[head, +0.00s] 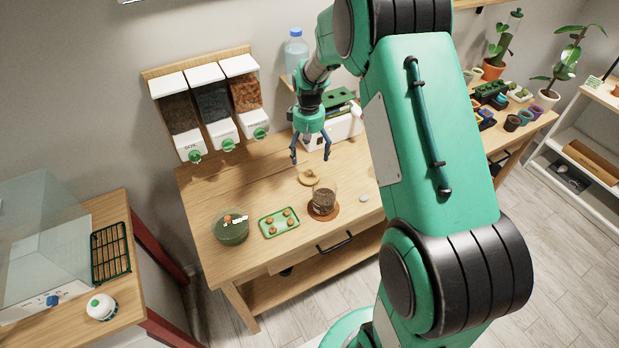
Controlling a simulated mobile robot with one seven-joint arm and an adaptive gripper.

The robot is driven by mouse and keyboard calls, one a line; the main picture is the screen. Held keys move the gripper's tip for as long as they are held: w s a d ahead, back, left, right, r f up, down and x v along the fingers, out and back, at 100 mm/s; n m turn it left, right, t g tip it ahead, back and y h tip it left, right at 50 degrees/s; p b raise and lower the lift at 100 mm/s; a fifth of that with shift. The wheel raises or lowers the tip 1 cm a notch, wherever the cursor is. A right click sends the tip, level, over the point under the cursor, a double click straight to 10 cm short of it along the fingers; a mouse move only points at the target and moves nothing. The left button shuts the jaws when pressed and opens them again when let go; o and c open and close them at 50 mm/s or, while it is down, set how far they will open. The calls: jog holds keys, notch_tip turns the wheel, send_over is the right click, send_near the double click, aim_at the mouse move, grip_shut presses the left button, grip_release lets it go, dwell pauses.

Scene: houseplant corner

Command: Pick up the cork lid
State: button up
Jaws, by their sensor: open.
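A small round tan piece that looks like the cork lid (308,178) lies on the wooden table, behind a clear glass container of dark soil (323,200). My gripper (311,161) is above the table with its two blue fingers spread apart and nothing between them. In the head view its fingertips appear just above and behind the lid, apart from it. The exact height of the gripper over the table is hard to tell.
The soil container stands on a brown saucer (324,214). Left of it are a green tray (266,227) with several brown pellets and a green bowl (230,234). A pale pebble-like piece (363,199) lies right. Dispensers (210,105) stand behind; the table's left rear is clear.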

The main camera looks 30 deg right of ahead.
aim_at(309, 173)
jog(key=shift+f+b, duration=0.3)
jog(key=shift+f, duration=2.75)
jog(key=shift+f, duration=0.1)
jog(key=shift+f+b, duration=0.5)
jog(key=shift+f, duration=2)
jog(key=c, duration=1)
